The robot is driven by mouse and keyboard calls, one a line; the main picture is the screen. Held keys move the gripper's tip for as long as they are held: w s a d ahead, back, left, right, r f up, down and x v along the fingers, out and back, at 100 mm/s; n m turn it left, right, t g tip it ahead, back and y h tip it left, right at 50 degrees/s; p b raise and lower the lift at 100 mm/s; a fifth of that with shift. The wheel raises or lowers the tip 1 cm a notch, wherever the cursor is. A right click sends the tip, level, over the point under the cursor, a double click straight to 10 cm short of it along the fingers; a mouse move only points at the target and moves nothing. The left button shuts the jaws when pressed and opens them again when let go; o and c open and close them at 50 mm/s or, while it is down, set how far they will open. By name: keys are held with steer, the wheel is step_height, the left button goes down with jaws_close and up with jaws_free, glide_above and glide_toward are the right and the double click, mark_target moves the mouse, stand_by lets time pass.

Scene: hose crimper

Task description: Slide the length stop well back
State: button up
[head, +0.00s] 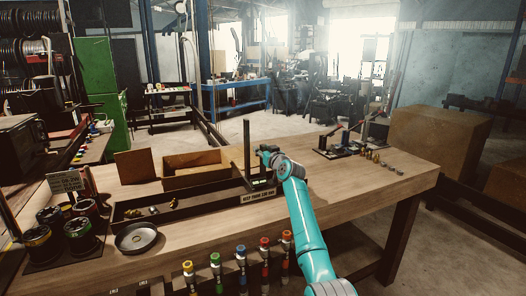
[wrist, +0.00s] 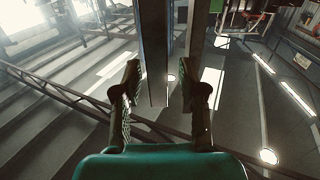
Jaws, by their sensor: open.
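My gripper (head: 268,155) is at the far end of my teal arm, above the workbench and close beside a tall dark upright post (head: 247,146). In the wrist view my gripper (wrist: 166,80) has its two fingers wide apart, with nothing clasped between them. A dark upright bar (wrist: 154,50) and a second upright (wrist: 193,45) show beyond and between the fingers. I cannot tell whether they touch the fingers. The post stands on a dark base, partly hidden by my arm. I cannot make out the length stop for certain.
A long dark tray (head: 185,206) and an open wooden box (head: 195,172) lie left of my gripper. A round metal dish (head: 136,237) and dark cups (head: 82,235) stand further left. Red-handled tools (head: 333,140) and small fittings (head: 378,158) are at right. Coloured-top tools line the front edge.

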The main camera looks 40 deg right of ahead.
steer(key=shift+s, duration=0.1)
steer(key=v, duration=1.2)
stand_by(0.4)
